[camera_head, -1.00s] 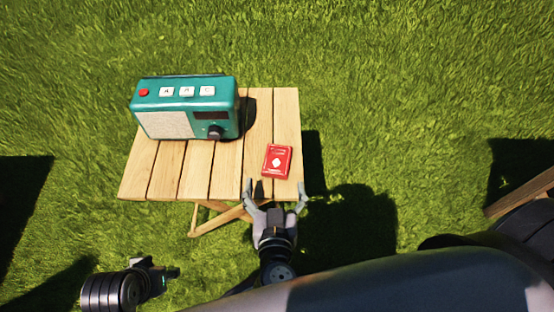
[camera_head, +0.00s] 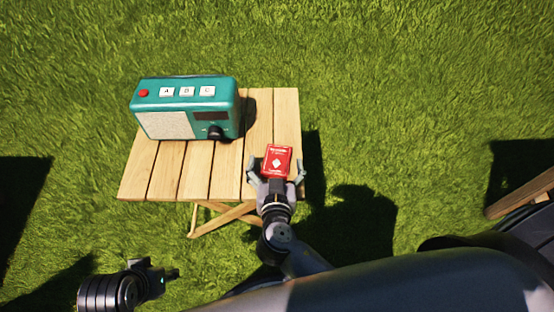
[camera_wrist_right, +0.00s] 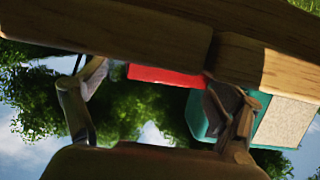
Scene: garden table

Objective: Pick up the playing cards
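The playing cards are a red pack (camera_head: 277,160) lying near the right front of the wooden table. My right gripper (camera_head: 276,166) is open, with one finger on each side of the pack's near part. Gaps show between the fingers and the pack in the head view. In the right wrist view the red edge of the pack (camera_wrist_right: 165,76) shows between the spread fingers of the right gripper (camera_wrist_right: 155,105). My left gripper (camera_head: 160,275) is at the lower left, away from the table; its fingers are too small to read.
A teal radio (camera_head: 185,92) stands on the left and back of the slatted folding table (camera_head: 196,180); it also shows in the right wrist view (camera_wrist_right: 198,118). Bare slats lie between it and the pack. Grass (camera_head: 400,90) surrounds the table.

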